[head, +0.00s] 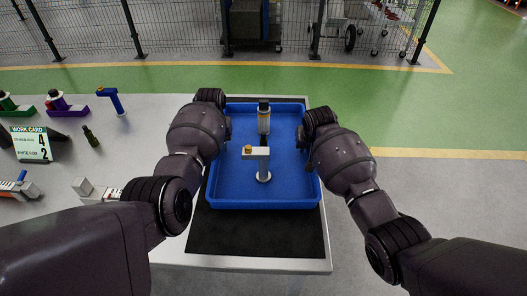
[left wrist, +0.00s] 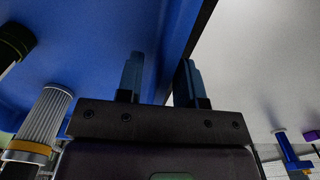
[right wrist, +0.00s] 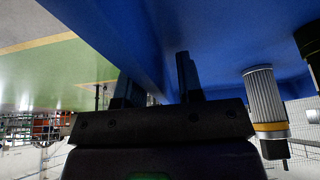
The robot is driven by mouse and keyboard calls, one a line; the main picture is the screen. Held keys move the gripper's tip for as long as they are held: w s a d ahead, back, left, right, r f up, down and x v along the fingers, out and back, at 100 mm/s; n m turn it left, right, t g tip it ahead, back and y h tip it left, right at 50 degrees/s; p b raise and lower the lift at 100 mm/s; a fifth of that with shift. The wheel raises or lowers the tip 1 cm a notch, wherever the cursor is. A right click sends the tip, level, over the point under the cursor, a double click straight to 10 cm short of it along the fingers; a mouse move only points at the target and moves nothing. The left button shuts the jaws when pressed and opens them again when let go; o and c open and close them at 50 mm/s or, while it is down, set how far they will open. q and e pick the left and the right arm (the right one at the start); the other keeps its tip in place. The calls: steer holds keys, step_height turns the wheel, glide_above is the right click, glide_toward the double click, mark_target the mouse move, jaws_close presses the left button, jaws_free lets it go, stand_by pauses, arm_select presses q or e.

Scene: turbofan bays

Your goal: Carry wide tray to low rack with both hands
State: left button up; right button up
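The wide blue tray (head: 225,190) rests on a black mat (head: 258,235) on the light table. It holds an upright canister (head: 264,120) with a yellow band and a grey angled piece (head: 258,156) with a yellow knob. My left gripper (left wrist: 160,82) is at the tray's left wall, one finger inside and one outside, with a gap between them. My right gripper (right wrist: 156,85) straddles the right wall in the same way, fingers apart. In the head view my wrists hide both fingertip pairs. I cannot make out the low rack.
A mesh fence (head: 170,35) stands beyond the table. Grey floor (head: 440,195) right of the table is clear.

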arm_select(q)
jaws_close()
arm_select(e)
jaws_close()
arm_select(q)
steer(key=shift+r, duration=0.15)
arm_select(e)
steer(key=shift+r, duration=0.15)
